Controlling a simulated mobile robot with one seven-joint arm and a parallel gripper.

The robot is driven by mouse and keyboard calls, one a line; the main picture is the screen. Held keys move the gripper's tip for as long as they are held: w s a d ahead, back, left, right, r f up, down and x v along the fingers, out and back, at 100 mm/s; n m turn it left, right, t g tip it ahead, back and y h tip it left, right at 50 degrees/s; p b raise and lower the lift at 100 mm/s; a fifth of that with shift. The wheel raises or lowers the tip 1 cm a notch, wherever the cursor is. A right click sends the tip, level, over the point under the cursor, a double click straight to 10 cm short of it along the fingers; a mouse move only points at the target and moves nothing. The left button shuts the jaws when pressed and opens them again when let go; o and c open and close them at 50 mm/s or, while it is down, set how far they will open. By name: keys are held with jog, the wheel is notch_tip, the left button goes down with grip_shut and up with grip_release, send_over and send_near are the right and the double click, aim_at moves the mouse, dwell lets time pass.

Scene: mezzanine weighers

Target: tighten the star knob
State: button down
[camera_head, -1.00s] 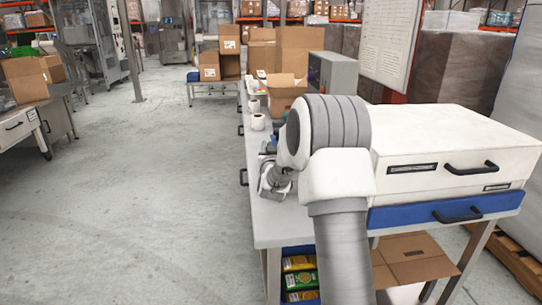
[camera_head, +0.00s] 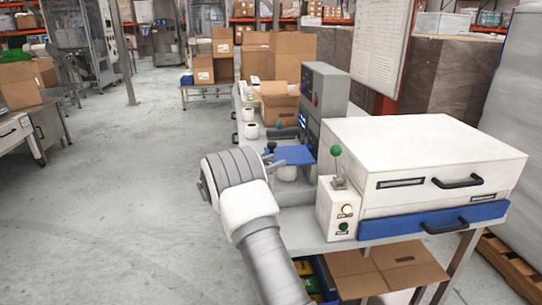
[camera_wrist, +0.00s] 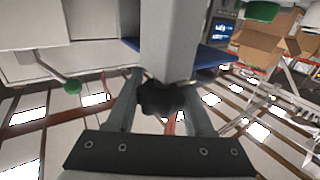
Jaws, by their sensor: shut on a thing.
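The star knob (camera_wrist: 160,98) is black and lobed, at the lower end of a grey post (camera_wrist: 168,45) in the wrist view. My gripper (camera_wrist: 160,108) has one finger on each side of it and is shut on it. The fingertips partly hide the knob's sides.
A green-balled lever (camera_head: 336,151) stands on a white control box with buttons, beside a white drawer unit (camera_head: 420,150). A blue plate (camera_head: 293,155) sits by a grey cabinet (camera_head: 322,90). A carton (camera_head: 280,100) stands farther back. Floor at left is clear.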

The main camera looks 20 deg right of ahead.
jog(key=m+g, duration=0.1)
jog(key=g, duration=0.1)
jog(key=m+g, duration=0.1)
jog(key=g, duration=0.1)
jog(key=s+m+g, duration=0.1)
jog(key=m+g, duration=0.1)
jog(key=shift+d+h, duration=0.1)
jog(key=shift+h, duration=0.3)
jog(key=shift+s+m+g, duration=0.1)
jog(key=shift+m+g, duration=0.4)
jog(key=shift+g, duration=0.4)
jog(key=shift+c, duration=1.5)
grip_release()
